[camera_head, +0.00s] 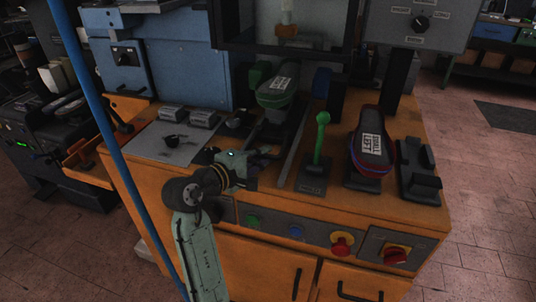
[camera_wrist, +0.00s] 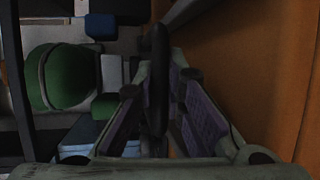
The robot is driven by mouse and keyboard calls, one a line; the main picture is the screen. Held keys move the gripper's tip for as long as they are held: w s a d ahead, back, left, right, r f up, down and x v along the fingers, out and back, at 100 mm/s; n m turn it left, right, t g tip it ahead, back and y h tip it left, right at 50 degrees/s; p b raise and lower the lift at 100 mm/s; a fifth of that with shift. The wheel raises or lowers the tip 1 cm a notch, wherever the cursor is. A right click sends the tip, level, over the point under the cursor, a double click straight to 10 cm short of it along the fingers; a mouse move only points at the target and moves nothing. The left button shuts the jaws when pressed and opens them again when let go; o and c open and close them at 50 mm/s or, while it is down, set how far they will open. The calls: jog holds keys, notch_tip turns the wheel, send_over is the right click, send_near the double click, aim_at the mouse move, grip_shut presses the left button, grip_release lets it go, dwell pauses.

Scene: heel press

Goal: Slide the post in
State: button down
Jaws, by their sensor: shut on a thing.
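A dark upright bar (camera_wrist: 158,75) stands between the two finger pads of my gripper (camera_wrist: 160,118) in the wrist view, and the fingers are closed on it. In the head view my gripper (camera_head: 262,162) is low at the front of the orange bench, just below a dark slide. Its fingers hide most of the bar there. A green shoe (camera_head: 272,97) with a white label sits sole-up on the slide, below the press frame. The post under the shoe is mostly hidden, and I cannot tell how far in it is.
A green-knobbed lever (camera_head: 322,120) stands right of the slide. Farther right are a purple-red shoe labelled left (camera_head: 371,150) and an empty black cradle (camera_head: 419,175). A red button (camera_head: 342,244) and a red rotary switch (camera_head: 396,254) are on the front panel. A blue pole (camera_head: 112,140) crosses the left.

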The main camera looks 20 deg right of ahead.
jog(key=shift+w+r, duration=0.15)
jog(key=c, duration=1.9)
grip_release()
jog(key=shift+w+d, duration=0.1)
jog(key=shift+d, duration=0.05)
jog(key=v, duration=1.2)
